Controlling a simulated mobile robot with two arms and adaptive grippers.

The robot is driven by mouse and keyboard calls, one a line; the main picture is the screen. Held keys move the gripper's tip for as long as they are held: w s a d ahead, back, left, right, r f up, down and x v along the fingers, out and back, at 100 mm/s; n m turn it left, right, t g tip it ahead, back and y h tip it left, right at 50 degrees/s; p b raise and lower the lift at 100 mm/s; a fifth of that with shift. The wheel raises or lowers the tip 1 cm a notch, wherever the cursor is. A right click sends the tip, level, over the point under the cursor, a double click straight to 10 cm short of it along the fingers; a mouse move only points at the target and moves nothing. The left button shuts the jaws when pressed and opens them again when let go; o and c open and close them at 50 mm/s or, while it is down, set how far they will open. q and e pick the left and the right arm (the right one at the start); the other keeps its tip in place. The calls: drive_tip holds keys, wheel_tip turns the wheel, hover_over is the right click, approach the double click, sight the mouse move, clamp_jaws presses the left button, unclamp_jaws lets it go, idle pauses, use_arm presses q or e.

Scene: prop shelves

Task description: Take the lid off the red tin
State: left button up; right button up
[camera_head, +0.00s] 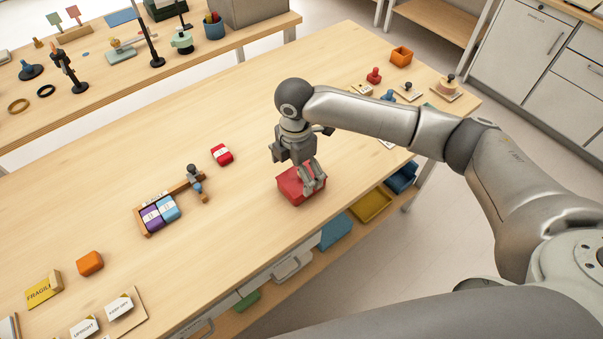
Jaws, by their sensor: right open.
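The red tin (289,186) stands near the front edge of the table in the middle of the view. It has a red top, partly hidden by the gripper; I cannot tell where the lid ends and the body begins. My right gripper (313,184) points down over the right part of the tin, fingers open. Its fingertips are at the tin's top; I cannot tell whether they touch it. My left gripper is out of view.
A small red block (222,154) with a white label lies left of the tin. A wooden holder (147,230) with purple and blue blocks is farther left. An orange block (90,263) sits near the left end. An orange box (401,56) and stamps stand at the far right.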

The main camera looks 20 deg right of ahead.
drive_tip(key=shift+f, duration=0.75)
drive_tip(key=shift+s, duration=0.1)
clamp_jaws()
